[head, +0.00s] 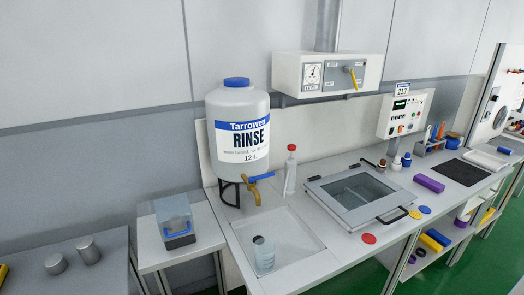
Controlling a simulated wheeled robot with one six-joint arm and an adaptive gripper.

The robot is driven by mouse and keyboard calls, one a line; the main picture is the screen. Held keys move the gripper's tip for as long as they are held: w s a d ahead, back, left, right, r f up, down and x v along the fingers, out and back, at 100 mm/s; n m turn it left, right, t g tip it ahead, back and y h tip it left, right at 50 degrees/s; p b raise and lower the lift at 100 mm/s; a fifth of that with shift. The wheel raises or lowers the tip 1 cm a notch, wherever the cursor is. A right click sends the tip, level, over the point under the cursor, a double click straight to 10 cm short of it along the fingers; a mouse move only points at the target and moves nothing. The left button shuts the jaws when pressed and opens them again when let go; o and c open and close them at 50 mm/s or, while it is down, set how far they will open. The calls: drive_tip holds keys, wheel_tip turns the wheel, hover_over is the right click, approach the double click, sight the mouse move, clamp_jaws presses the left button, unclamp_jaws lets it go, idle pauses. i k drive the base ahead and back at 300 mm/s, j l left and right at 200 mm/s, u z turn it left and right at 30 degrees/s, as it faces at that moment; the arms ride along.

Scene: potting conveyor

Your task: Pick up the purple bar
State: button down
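A purple bar (429,183) lies flat on the white bench top, right of centre in the head view. It lies between the glass-lidded basin (345,218) and a dark square panel (460,172). The bar is unobstructed, with clear bench around it. A smaller purple piece (464,218) sits lower down, on the shelf under the bench. My gripper is not in view.
A Tarrowen Rinse tank (240,115) stands over a shallow sink with a clear jar (263,254). A red-capped bottle (291,170) stands beside it. A control box (404,115) stands behind the bar.

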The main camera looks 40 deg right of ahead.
sight(427, 182)
drive_tip(key=z, duration=2.1)
drive_tip(key=k+l+u, duration=0.1)
drive_tip(key=l+u, duration=0.25)
drive_tip(key=l, duration=2.2)
